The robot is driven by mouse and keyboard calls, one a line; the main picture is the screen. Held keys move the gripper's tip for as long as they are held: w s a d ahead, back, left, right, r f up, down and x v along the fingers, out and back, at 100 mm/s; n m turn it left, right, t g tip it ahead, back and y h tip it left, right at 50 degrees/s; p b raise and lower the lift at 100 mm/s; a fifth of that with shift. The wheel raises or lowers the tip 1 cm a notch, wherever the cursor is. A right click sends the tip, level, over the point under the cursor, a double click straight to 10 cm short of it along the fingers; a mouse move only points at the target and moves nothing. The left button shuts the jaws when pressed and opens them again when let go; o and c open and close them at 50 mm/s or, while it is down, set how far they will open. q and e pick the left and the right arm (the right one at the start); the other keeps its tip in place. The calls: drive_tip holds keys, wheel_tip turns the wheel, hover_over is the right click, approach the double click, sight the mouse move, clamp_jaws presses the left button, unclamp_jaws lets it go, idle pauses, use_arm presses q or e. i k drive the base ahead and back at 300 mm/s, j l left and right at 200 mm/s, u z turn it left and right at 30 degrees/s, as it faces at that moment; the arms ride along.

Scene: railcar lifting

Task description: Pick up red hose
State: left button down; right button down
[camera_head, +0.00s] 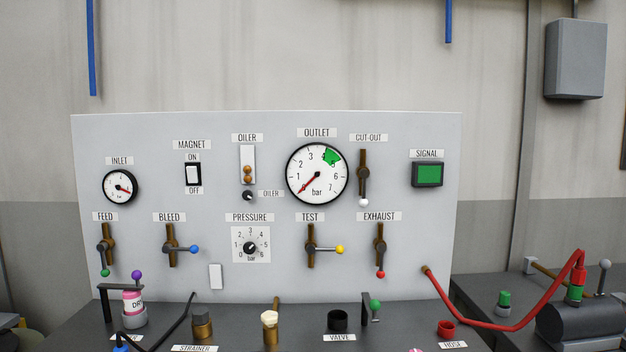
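The red hose (504,328) hangs in a slack curve at the lower right. Its left end meets the grey panel near a small brass-coloured fitting (426,269). Its right end rises, bends over and comes down to a red and green coupling (575,288) above a dark cylinder. Neither of my grippers shows in the head view, so I cannot see where they are relative to the hose.
The grey control panel (400,215) with gauges and levers stands behind the dark bench (240,330). A red cup (447,328), a black cup (338,320) and a green-topped lever (375,306) stand near the hose. A dark cylinder (585,322) lies at the right.

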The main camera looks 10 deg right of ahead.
sight(578, 273)
drive_tip(key=z, duration=1.8)
drive_tip(key=i+l+u, duration=0.1)
drive_tip(key=i+l, duration=0.25)
drive_tip(key=l, duration=0.1)
